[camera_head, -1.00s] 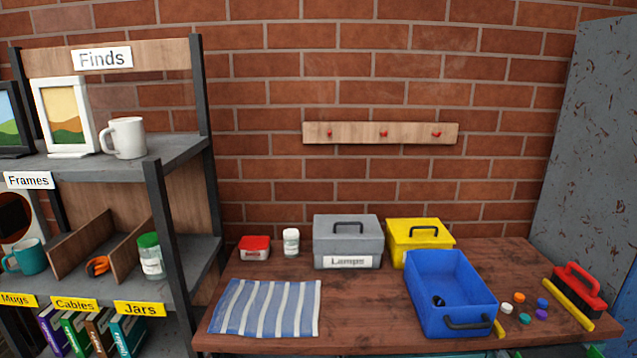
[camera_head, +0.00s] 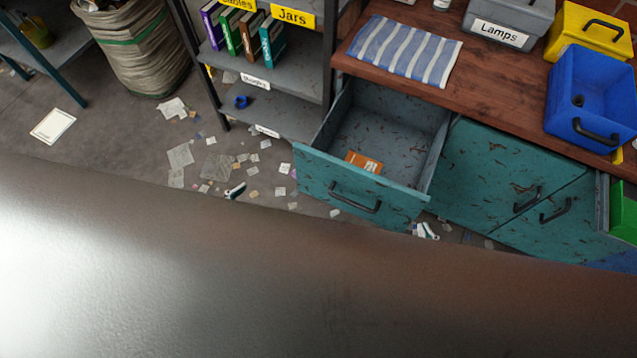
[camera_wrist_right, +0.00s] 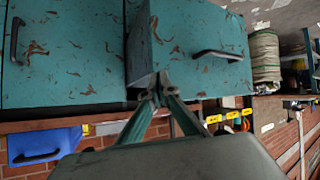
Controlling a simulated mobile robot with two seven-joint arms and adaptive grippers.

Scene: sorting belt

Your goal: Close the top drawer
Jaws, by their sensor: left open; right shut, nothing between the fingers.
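The top drawer (camera_head: 360,190) of the teal, rust-flecked cabinet stands pulled out under the wooden worktop. Its front has a dark bar handle, and its grey inside holds an orange packet (camera_head: 364,161). In the right wrist view, which is upside down, the drawer front (camera_wrist_right: 203,40) fills the upper middle. My right gripper (camera_wrist_right: 160,88) is shut and empty, with its fingertips at the drawer front's edge, off to the side of the handle. I cannot tell whether they touch it. My left gripper is not in view.
A large blurred part of my own arm covers the bottom of the head view. Beside the drawer are closed cabinet doors (camera_head: 500,185). A shelf (camera_head: 275,113) stands left of the drawer. Paper scraps (camera_head: 181,155) litter the floor. A blue bin (camera_head: 583,80) sits on the worktop.

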